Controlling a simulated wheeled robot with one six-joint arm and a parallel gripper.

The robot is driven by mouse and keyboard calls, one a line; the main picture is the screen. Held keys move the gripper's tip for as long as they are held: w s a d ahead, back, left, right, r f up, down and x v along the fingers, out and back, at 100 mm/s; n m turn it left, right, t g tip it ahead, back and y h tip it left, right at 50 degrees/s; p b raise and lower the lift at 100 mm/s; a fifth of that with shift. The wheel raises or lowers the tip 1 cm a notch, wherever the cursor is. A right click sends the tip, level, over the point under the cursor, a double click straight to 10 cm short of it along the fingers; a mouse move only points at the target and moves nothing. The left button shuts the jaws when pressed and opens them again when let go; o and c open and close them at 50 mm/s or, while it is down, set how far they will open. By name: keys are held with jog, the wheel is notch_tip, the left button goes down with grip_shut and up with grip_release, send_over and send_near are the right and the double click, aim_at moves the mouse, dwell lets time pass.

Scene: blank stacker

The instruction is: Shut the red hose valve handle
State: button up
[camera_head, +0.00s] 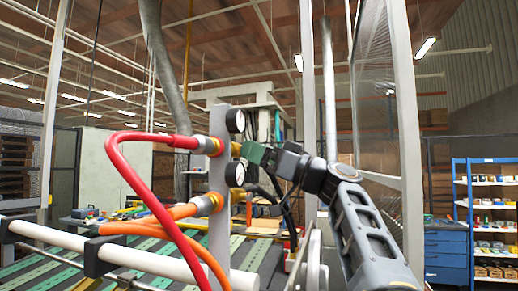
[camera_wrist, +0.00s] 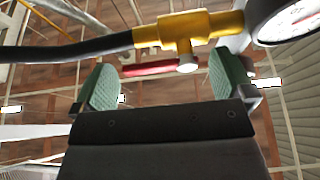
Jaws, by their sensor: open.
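The red valve handle (camera_wrist: 158,68) shows in the wrist view, lying across the picture under a yellow valve body (camera_wrist: 188,32). A pale round knob joins it to the valve. My gripper (camera_wrist: 166,84) is open, its green pads on either side of the handle's width, with a gap at both ends. I cannot tell how far the handle is from the pads in depth. In the head view, my gripper (camera_head: 258,154) reaches in from the right beside the grey upright panel (camera_head: 219,150).
A gauge (camera_wrist: 285,22) sits close to the valve, and a black hose (camera_wrist: 70,48) runs left from it. Two gauges (camera_head: 236,120) are on the panel. A red hose (camera_head: 120,160) and orange hoses (camera_head: 165,218) leave its left side. A blue shelf (camera_head: 462,215) stands far right.

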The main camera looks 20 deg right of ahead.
jog(key=c, duration=0.9)
jog(key=shift+o, duration=0.2)
jog(key=shift+a+f+m, duration=0.1)
jog(key=shift+m, duration=0.2)
jog(key=shift+s+a+f+m+t+h+p, duration=0.1)
jog(key=shift+s+a+f+m+t+h, duration=0.25)
jog(key=shift+m+h, duration=2.2)
jog(key=shift+s+a+f+m+t+h+p, duration=0.1)
jog(key=shift+s+a+f+m+t+h, duration=0.25)
jog(key=shift+m, duration=4.3)
jog(key=shift+s+a+f+m+t+h+p, duration=0.15)
jog(key=shift+s+m+t+h, duration=0.35)
jog(key=shift+m+h, duration=2.05)
jog(key=shift+m+y, duration=1.15)
jog(key=shift+m, duration=0.2)
